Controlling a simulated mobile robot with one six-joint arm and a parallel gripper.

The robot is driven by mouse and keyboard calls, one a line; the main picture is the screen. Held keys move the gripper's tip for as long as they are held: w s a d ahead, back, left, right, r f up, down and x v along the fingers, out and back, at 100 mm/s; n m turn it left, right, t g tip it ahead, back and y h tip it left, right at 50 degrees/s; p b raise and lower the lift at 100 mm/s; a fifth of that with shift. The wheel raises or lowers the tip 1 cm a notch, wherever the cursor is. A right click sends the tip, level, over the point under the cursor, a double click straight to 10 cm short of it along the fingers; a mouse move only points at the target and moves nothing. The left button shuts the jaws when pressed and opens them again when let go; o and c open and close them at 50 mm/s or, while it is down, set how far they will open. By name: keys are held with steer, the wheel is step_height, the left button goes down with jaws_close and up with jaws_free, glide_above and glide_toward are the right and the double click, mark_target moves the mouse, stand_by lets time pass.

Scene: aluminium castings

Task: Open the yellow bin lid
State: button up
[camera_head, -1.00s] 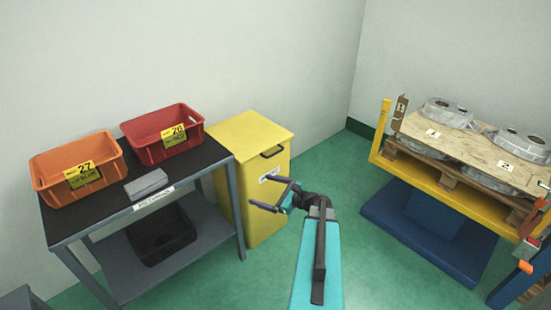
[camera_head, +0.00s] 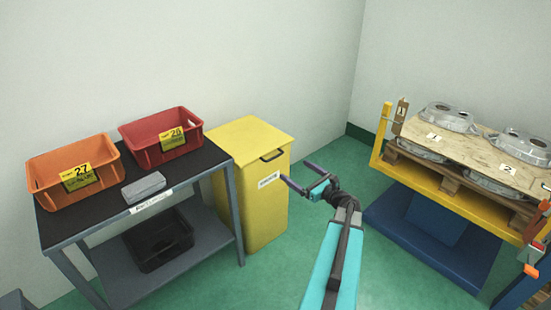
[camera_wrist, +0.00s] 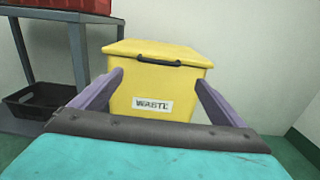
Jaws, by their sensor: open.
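The yellow bin (camera_head: 262,205) stands on the floor against the wall, to the right of the grey table. Its yellow lid (camera_head: 248,138) is down, with a dark handle (camera_head: 272,155) at the front edge. In the wrist view the lid (camera_wrist: 140,50) and handle (camera_wrist: 160,62) are ahead, above a white "WASTE" label (camera_wrist: 152,104). My gripper (camera_head: 293,171) is open and empty, in front of and to the right of the bin. In the wrist view its two purple fingers (camera_wrist: 158,78) spread either side of the label, below the handle. I cannot tell whether they touch the bin.
The table (camera_head: 122,205) holds an orange crate (camera_head: 42,170), a red crate (camera_head: 150,155) and a grey block (camera_head: 143,187), with a black crate (camera_head: 158,245) on its lower shelf. A yellow and blue stand (camera_head: 440,190) bears castings at right. Green floor lies between.

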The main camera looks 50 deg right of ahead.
mark_target(277, 156)
steer(key=w, duration=0.9)
steer(key=w+d, duration=0.1)
steer(key=w, duration=0.3)
steer(key=shift+w+b, duration=0.2)
steer(key=shift+b, duration=0.15)
steer(key=shift+c, duration=0.2)
steer(key=c, duration=1.2)
steer(key=shift+o, duration=0.2)
steer(key=shift+s+d+r, duration=0.1)
steer(key=shift+r, duration=0.1)
